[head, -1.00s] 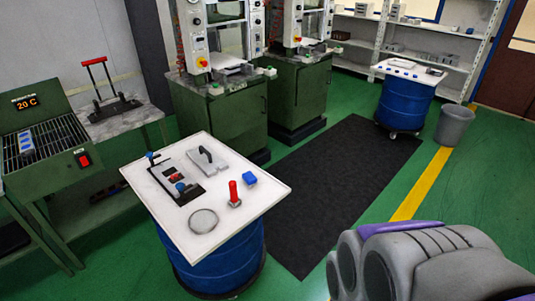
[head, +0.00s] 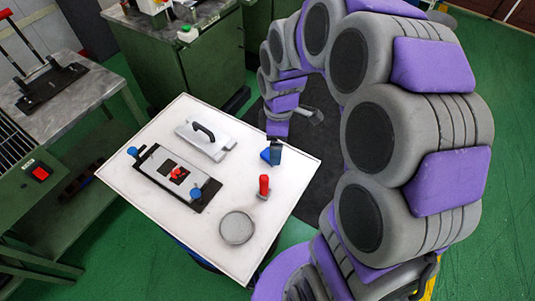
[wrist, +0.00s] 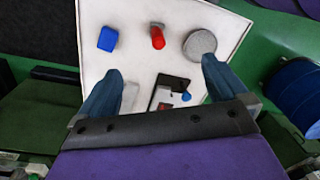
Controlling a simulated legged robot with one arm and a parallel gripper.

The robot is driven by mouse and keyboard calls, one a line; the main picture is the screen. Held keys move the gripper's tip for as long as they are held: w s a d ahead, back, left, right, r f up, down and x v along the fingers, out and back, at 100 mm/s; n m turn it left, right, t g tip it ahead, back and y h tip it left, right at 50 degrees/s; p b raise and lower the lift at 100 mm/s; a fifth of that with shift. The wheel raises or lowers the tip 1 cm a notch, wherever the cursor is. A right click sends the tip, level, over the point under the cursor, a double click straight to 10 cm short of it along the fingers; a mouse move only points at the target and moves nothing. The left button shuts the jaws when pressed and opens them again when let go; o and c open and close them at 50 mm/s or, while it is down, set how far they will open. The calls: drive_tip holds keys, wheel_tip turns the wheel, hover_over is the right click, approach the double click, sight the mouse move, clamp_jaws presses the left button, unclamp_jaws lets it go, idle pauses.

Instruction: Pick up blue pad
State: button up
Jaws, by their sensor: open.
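The blue pad (head: 265,157) is a small blue block on the white tabletop (head: 221,195), near its right edge. In the wrist view the blue pad (wrist: 107,38) shows at the upper left, beyond the left fingertip and outside the space between the fingers. My gripper (wrist: 161,68) is open with nothing between its two blue fingers. In the head view my gripper (head: 276,150) hangs at the pad and partly covers it. I cannot tell from this view whether they touch.
A red-handled tool (head: 264,187) and a round grey disc (head: 237,228) are near the pad. A grey plate with a black handle (head: 204,134) and a mould plate with blue knobs (head: 170,176) share the tabletop. A green cabinet (head: 190,60) stands behind.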

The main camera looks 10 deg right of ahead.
drive_tip(key=w+d+f+n+p, duration=0.25)
drive_tip(key=w+f+n, duration=0.35)
drive_tip(key=w, duration=0.4)
drive_tip(key=n+p, duration=0.1)
drive_tip(key=n, duration=0.3)
hover_over(268, 153)
wheel_tip(268, 153, down, 6)
drive_tip(key=shift+t, duration=0.4)
wheel_tip(268, 153, down, 12)
drive_tip(key=shift+s+a+f+b, duration=0.1)
drive_tip(key=shift+f+b, duration=0.1)
drive_tip(key=shift+b, duration=0.55)
drive_tip(key=shift+d+f, duration=0.2)
drive_tip(key=shift+f, duration=0.25)
drive_tip(key=f, duration=0.2)
drive_tip(key=f+b, duration=0.1)
drive_tip(key=shift+s+d+f, duration=0.25)
drive_tip(key=shift+s+d, duration=0.05)
drive_tip(key=shift+d, duration=0.1)
drive_tip(key=shift+f, duration=0.35)
drive_tip(key=shift+a, duration=0.35)
drive_tip(key=shift+c, duration=0.9)
drive_tip(key=shift+d, duration=0.25)
drive_tip(key=c, duration=0.8)
drive_tip(key=shift+a, duration=0.1)
